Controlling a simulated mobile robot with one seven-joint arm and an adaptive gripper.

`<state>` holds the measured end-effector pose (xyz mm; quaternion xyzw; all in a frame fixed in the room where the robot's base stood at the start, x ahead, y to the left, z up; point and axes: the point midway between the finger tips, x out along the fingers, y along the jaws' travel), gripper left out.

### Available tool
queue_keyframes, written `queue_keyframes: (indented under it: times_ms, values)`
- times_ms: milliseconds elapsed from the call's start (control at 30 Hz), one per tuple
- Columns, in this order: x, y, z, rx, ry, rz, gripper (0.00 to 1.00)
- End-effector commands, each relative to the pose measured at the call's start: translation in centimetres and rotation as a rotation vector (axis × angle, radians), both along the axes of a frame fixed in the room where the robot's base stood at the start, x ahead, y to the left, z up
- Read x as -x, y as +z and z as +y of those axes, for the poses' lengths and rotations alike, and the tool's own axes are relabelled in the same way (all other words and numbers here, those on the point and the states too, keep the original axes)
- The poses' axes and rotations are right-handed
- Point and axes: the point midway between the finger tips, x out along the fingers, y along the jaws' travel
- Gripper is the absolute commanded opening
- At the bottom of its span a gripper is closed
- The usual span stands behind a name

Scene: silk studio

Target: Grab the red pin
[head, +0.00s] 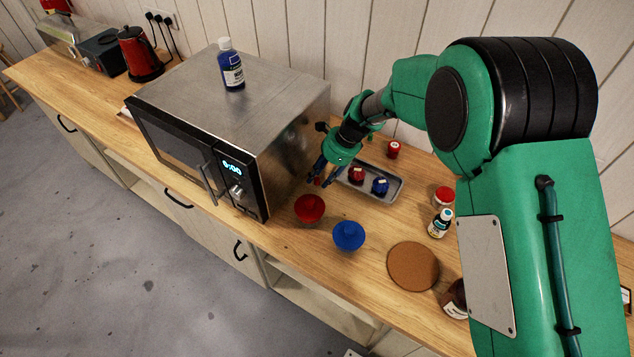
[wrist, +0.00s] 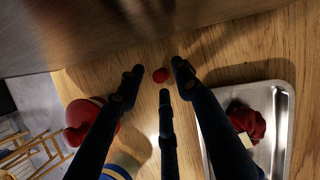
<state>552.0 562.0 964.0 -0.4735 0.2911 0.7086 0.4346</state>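A small round red thing, which looks like the red pin's head (wrist: 161,75), stands or lies on the wooden counter. In the wrist view my gripper (wrist: 160,80) has its dark fingers spread open around it, with the red head between the tips and nothing clearly touching it. In the head view my gripper (head: 321,177) points down beside the microwave's right side, and a bit of red (head: 317,182) shows by the fingertips. The pin's lower part, if any, is hidden.
The microwave (head: 285,150) stands close on the left. A metal tray (head: 394,194) with red and blue items lies close on the right. A red bowl (head: 309,208) and a blue bowl (head: 348,236) are in front. A brown round mat (head: 413,267) and bottles are further right.

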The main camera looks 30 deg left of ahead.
Motion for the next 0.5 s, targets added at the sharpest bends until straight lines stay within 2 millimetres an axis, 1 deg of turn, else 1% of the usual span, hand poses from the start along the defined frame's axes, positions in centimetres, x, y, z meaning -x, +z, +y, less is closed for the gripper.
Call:
queue_keyframes:
  times_ms: [100, 500]
  values:
    - [0.11, -0.6, 0.25, 0.0, 0.0, 0.0, 0.35]
    - [0.11, -0.61, 0.29, 0.0, 0.0, -0.001, 0.35]
